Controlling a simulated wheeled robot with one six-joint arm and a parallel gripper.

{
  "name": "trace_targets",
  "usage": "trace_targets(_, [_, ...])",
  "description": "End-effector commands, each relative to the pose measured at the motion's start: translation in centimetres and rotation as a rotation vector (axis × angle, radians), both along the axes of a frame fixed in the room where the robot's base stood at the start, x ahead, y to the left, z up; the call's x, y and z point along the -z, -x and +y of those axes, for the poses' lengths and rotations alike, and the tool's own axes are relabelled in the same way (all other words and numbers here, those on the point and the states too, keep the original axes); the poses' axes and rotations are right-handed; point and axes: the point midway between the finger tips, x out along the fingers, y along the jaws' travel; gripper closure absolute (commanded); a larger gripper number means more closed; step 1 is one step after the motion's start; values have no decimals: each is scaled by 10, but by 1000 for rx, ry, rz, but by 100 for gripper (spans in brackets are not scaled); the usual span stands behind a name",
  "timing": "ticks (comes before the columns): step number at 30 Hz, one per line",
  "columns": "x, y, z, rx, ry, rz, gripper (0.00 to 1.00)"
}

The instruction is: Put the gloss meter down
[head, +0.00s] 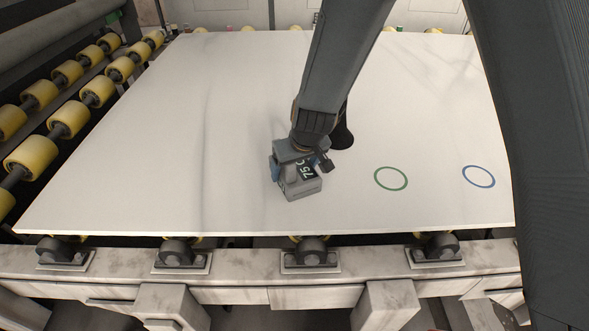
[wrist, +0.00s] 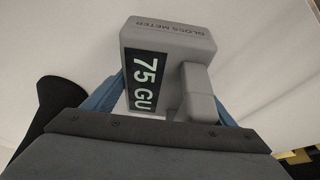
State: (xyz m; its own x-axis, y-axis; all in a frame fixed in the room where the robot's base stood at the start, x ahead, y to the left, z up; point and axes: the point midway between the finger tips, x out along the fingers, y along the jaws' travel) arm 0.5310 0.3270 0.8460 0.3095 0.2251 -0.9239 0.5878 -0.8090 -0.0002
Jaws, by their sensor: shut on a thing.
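The gloss meter (head: 301,188) is a grey box with a dark display; in the wrist view (wrist: 195,45) the display reads "75 GU". My gripper (head: 299,170) is shut on it, with a blue finger on each side, and it also shows in the wrist view (wrist: 165,103). The meter is at or just above the pale slab (head: 130,170), near the middle of its front part. I cannot tell whether its underside touches the slab. The gripper hides part of the meter's top.
A green ring (head: 391,187) and a blue ring (head: 479,185) are marked on the slab to the right of the meter. A black object (head: 343,134) is close behind my gripper. Yellow rollers (head: 69,118) line the left side. The slab's left part is clear.

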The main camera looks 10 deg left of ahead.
Motion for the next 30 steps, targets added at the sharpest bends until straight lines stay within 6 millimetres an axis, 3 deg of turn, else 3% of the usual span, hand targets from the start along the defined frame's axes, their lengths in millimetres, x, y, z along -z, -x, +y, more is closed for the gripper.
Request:
trace_targets(4, [3, -1, 0, 0, -1, -1, 64])
trace_targets(5, [3, 0, 0, 0, 0, 0, 19])
trace_targets(8, [3, 0, 0, 0, 0, 0, 3])
trace_targets(20, [-1, 0, 0, 0, 0, 0, 3])
trace_targets(30, [-63, 20, -14, -2, -2, -4, 3])
